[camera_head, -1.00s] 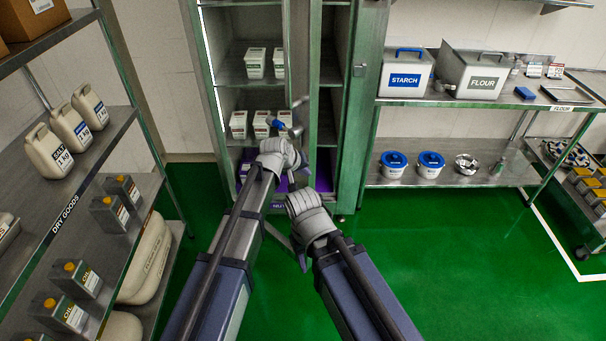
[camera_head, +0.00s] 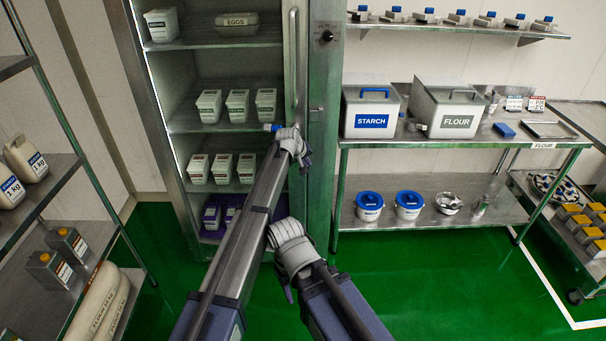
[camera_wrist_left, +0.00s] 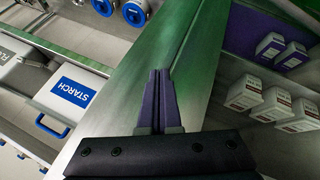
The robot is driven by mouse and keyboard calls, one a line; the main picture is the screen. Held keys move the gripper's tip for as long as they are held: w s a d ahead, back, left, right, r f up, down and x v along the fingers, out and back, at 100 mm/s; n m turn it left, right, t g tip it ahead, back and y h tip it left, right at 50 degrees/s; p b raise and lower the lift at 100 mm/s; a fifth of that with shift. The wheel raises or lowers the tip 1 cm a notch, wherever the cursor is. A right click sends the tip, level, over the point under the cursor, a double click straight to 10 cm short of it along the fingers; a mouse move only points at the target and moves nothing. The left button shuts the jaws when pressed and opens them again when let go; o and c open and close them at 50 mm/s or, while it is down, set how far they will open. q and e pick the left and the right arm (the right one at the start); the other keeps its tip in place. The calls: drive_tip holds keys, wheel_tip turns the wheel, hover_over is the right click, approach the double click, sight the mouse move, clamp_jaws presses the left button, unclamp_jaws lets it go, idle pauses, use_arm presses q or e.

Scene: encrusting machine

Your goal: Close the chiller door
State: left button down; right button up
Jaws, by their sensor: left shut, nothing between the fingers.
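The chiller (camera_head: 168,150) stands open at the centre left of the head view, with its shelves exposed. Its door (camera_head: 297,25) is a narrow, nearly edge-on panel at the right of the opening, with a long vertical handle (camera_head: 293,65). My left gripper (camera_head: 303,157) is at the door below the handle, largely hidden by its own wrist. In the left wrist view my left gripper (camera_wrist_left: 161,100) is shut and empty, in front of a green-tinted metal panel; contact cannot be told.
Right of the chiller, a steel table (camera_head: 480,142) holds the starch bin (camera_head: 371,108) and flour bin (camera_head: 445,105). A dry-goods rack (camera_head: 50,172) stands at left. Green floor (camera_head: 430,270) is clear at front right.

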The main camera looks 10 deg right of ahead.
use_arm(q)
drive_tip(key=w, duration=0.1)
drive_tip(key=w+d, duration=0.1)
drive_tip(key=w, duration=0.1)
drive_tip(key=shift+w, duration=0.25)
drive_tip(key=shift+s, duration=0.15)
